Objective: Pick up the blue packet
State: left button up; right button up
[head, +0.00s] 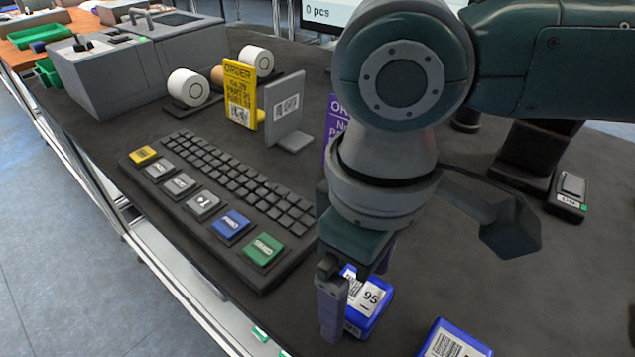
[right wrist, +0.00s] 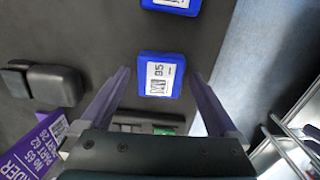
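A blue packet (head: 379,302) with a white label reading 95 lies on the dark table in front of the keyboard, partly hidden by my right gripper in the head view. My right gripper (head: 354,303) is open above it and points down. In the right wrist view the blue packet (right wrist: 161,88) shows just beyond and between the open fingertips (right wrist: 160,74), with nothing gripped. A second blue packet (head: 449,341) lies to its right in the head view, and at the top edge of the right wrist view (right wrist: 172,5). My left gripper is not in view.
A keyboard (head: 225,180) with large coloured keys lies left of my right gripper. Yellow (head: 240,95), grey (head: 287,110) and purple (head: 334,125) upright cards stand behind it. A small black device (head: 568,195) sits at right. The table between device and packets is clear.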

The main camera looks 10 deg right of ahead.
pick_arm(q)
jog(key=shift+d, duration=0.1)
pick_arm(e)
jog(key=c, duration=1.4)
jog(key=shift+r, duration=0.2)
